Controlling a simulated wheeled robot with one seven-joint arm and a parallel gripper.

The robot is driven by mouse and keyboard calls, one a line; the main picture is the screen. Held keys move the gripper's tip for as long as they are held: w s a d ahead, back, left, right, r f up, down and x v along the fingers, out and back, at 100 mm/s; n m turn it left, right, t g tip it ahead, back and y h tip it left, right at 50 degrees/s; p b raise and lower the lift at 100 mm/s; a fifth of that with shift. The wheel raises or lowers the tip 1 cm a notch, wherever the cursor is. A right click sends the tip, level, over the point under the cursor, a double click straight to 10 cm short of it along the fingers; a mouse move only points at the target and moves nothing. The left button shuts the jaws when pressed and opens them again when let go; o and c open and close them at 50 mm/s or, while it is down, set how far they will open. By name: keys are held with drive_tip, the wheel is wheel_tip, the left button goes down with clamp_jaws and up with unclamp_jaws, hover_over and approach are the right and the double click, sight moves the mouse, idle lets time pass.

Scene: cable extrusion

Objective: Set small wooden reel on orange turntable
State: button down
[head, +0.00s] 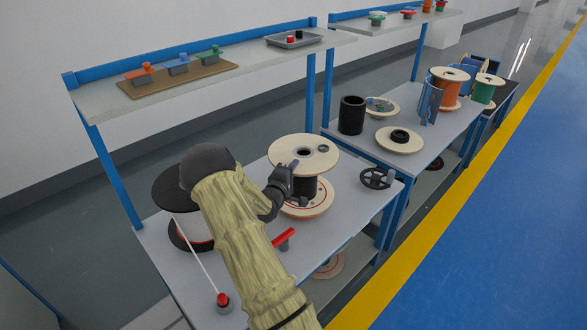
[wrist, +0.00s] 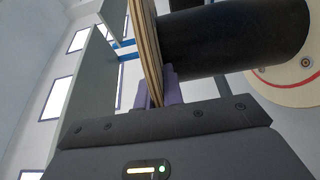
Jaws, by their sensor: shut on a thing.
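A wooden reel with a pale upper flange (head: 312,148) and a dark core (head: 306,190) stands upright on the near table. My gripper (head: 286,172) is shut on the edge of its upper flange. In the wrist view, the fingers of my gripper (wrist: 159,90) pinch the layered flange (wrist: 147,42), with the black core (wrist: 235,40) beside it. A pale disc with an orange-red ring (wrist: 292,90) shows beyond the core; I cannot tell if it is the lower flange or a separate plate.
A black-flanged reel with white cable (head: 192,227) stands left, partly behind my arm. A red-handled tool (head: 284,239), a red-topped post (head: 223,300) and a black handwheel (head: 376,178) surround the reel. The far table holds a black cylinder (head: 352,115) and an orange reel (head: 446,93).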

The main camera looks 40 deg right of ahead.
drive_tip(key=shift+f+b, duration=0.45)
drive_tip(key=shift+f, duration=0.1)
drive_tip(key=c, duration=1.8)
unclamp_jaws()
drive_tip(key=shift+f, duration=0.1)
drive_tip(key=shift+a, duration=0.1)
drive_tip(key=p+v, duration=0.2)
drive_tip(key=v, duration=0.9)
